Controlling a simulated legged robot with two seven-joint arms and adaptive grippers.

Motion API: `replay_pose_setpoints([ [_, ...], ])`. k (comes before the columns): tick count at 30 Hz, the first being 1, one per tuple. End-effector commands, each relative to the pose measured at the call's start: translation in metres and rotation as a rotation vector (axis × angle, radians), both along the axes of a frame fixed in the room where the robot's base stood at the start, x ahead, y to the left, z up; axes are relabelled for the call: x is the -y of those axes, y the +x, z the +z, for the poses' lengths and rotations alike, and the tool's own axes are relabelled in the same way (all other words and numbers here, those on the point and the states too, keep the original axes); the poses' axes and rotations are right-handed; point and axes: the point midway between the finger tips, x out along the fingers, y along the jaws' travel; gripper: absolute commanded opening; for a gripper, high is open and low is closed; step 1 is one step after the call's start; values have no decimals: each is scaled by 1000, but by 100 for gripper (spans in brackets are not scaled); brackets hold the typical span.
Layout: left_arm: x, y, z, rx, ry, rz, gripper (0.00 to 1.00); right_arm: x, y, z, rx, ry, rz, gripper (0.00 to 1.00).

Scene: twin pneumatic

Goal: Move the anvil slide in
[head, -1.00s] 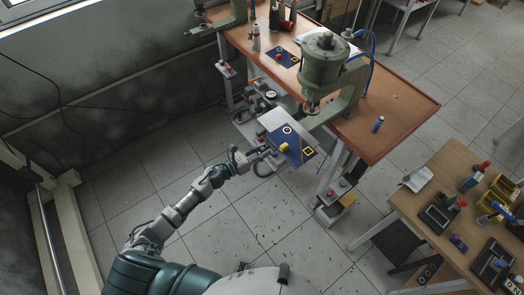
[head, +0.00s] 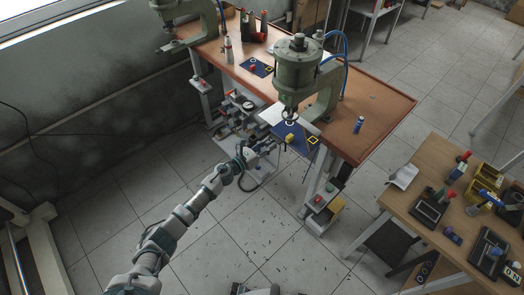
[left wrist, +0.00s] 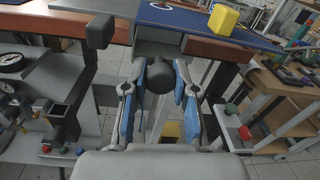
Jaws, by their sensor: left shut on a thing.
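The anvil slide (head: 292,139) is a blue-topped plate with a white ring, a yellow block and a yellow square outline. It sits at the front edge of the bench under the near green press (head: 302,72). The press ram is just above the ring, partly covering it. In the left wrist view the blue top of the slide (left wrist: 180,17) is at the upper edge. My left gripper (head: 272,143) is at the slide's front. In the left wrist view the gripper (left wrist: 160,85) is shut on a dark round knob (left wrist: 175,75) below the plate.
A second green press (head: 190,18) stands further back at the left. A blue-and-white cylinder (head: 358,125) stands on the bench (head: 375,95). A side table (head: 405,195) with fixtures is at the right. The floor in front is open.

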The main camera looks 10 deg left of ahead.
Motion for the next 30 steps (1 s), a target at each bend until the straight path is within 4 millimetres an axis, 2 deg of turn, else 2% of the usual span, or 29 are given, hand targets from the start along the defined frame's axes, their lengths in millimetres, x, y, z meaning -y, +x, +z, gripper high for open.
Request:
replay_pose_setpoints([
  [5,-1,1,3,2,-3,2,0,0,0,1,0,0,0,51],
  [6,-1,1,3,2,-3,2,30,0,0,1,0,0,0,51],
  [9,-1,1,3,3,-2,2,53,0,0,0,-1,0,0,51],
  [20,-4,-4,2,3,-1,-1,53,0,0,0,0,0,0,51],
  [23,-12,-13,1,1,-1,-1,53,0,0,0,0,0,0,51],
  [30,-47,-53,0,0,0,-1,53,0,-1,0,0,0,0,51],
])
